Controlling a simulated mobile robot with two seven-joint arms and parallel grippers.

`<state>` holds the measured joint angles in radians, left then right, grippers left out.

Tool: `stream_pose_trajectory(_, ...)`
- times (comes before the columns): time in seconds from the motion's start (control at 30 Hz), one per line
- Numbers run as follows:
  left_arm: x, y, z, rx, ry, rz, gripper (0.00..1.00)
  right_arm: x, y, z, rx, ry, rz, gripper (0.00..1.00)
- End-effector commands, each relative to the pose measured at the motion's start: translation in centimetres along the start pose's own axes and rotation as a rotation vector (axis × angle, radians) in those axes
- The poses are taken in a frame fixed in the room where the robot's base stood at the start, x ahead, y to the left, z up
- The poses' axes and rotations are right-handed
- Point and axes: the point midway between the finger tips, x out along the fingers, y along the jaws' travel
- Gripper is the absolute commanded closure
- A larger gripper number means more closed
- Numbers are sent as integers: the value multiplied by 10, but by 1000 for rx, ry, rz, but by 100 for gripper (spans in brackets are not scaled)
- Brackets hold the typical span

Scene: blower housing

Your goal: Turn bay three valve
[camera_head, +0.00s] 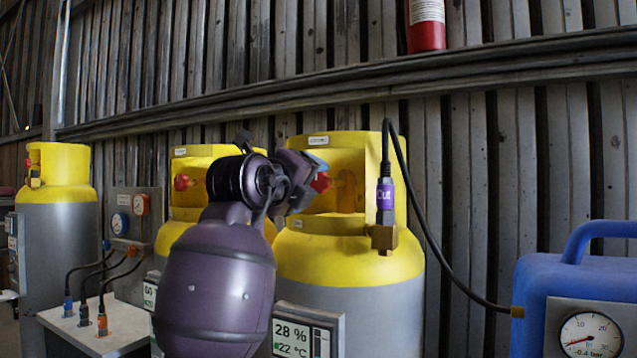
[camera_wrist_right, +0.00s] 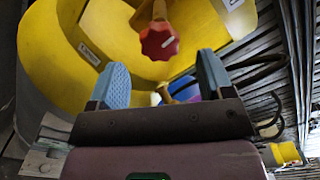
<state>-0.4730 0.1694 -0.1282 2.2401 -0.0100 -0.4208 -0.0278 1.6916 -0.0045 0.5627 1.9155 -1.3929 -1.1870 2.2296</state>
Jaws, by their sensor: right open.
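A red valve knob (camera_head: 321,182) sits inside the yellow collar of the right-hand grey and yellow cylinder (camera_head: 350,262). A second cylinder stands partly hidden behind my right arm, with a red knob (camera_head: 182,183). Bay labels are too small to read. My left gripper is not in view.
A black hose with a purple tag (camera_head: 385,195) joins a brass fitting (camera_head: 383,238) on the right-hand cylinder and loops towards a blue unit (camera_head: 575,275) with a gauge. A digital panel (camera_head: 305,333) reads 28 %. Another cylinder (camera_head: 60,230) stands far left.

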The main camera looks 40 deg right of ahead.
Motion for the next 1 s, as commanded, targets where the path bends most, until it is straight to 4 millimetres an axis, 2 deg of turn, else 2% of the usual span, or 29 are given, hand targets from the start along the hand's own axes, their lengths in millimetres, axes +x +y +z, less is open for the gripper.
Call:
stream_pose_trajectory(0.1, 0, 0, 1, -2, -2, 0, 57, -19, 0, 0, 1, 0, 2, 26)
stream_pose_trajectory(0.3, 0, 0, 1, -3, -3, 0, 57, -35, 1, 0, 0, 0, 1, 26)
stream_pose_trajectory(0.9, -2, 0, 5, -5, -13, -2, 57, -38, 1, -1, 0, 1, 1, 26)
stream_pose_trajectory(1.0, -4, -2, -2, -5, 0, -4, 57, -40, -11, 1, 12, -2, -3, 26)
